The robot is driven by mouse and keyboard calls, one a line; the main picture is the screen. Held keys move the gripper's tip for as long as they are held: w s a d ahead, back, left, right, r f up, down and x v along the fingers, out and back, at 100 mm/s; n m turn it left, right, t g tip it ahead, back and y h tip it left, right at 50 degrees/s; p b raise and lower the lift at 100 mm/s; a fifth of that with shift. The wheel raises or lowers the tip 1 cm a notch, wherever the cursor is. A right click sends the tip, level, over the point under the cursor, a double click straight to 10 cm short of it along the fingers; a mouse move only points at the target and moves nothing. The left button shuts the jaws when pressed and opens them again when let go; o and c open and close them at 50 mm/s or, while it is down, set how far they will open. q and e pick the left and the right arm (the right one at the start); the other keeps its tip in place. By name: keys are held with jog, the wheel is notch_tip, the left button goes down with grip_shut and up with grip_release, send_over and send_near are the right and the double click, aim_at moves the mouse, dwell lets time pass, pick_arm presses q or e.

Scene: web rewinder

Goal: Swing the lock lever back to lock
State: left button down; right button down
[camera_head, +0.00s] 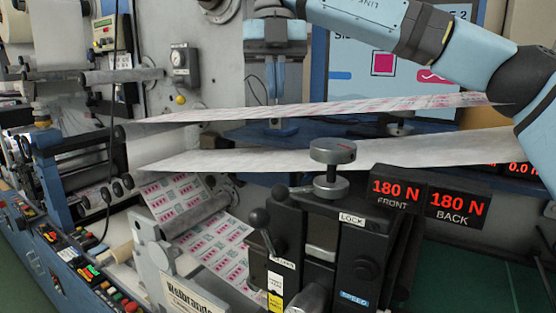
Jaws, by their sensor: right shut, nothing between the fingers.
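A black lever with a ball knob (259,218) stands at the left side of the dark clamp unit (365,250), tilted up and to the left. I cannot tell for certain that it is the lock lever. A second black ball (280,193) sits just above it. A white LOCK label (352,219) is on top of the unit, right of the lever. My right gripper (275,98) points down at the top middle, well above the lever and apart from it. Its fingers are together and empty; the printed web partly hides their tips. My left gripper is out of view.
Two web strands, the upper one (330,108) and the lower one (300,160), stretch across between my right gripper and the lever. A grey round knob (332,151) rises from the unit. Red 180 N displays (396,193) stand to its right.

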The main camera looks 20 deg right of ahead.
aim_at(310, 189)
jog(key=p+x, duration=0.2)
jog(key=x, duration=0.7)
jog(key=shift+d, duration=0.15)
jog(key=s, duration=0.1)
jog(key=s+f+p, duration=0.1)
jog(key=s+a+f+p, duration=0.1)
jog(key=shift+s+a, duration=0.1)
jog(key=shift+s, duration=0.3)
